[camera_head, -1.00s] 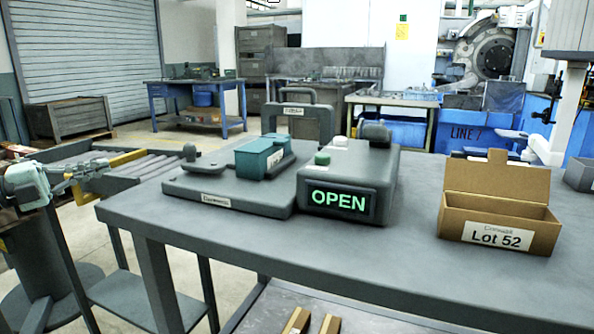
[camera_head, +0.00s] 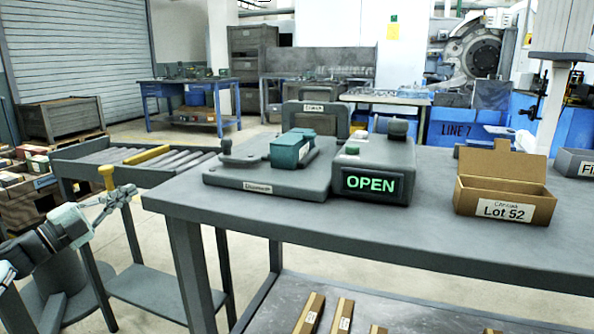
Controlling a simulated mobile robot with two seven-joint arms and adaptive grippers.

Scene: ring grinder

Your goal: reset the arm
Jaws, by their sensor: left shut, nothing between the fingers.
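My left gripper (camera_head: 130,192) is at the left of the head view, low beside the roller conveyor and left of the grey workbench (camera_head: 330,228). Its fingers are shut with nothing between them. It points right and up, and my left arm comes in from the lower left edge. A yellow upright piece (camera_head: 107,177) shows right behind the gripper; I cannot tell whether they touch. My right gripper is not in view.
The bench holds a grey fixture (camera_head: 270,182) with a green block (camera_head: 288,152), a box with an OPEN display (camera_head: 371,185) and an open Lot 52 carton (camera_head: 500,209). The roller conveyor (camera_head: 190,165) stands at left. Brown strips (camera_head: 341,316) lie on the lower shelf.

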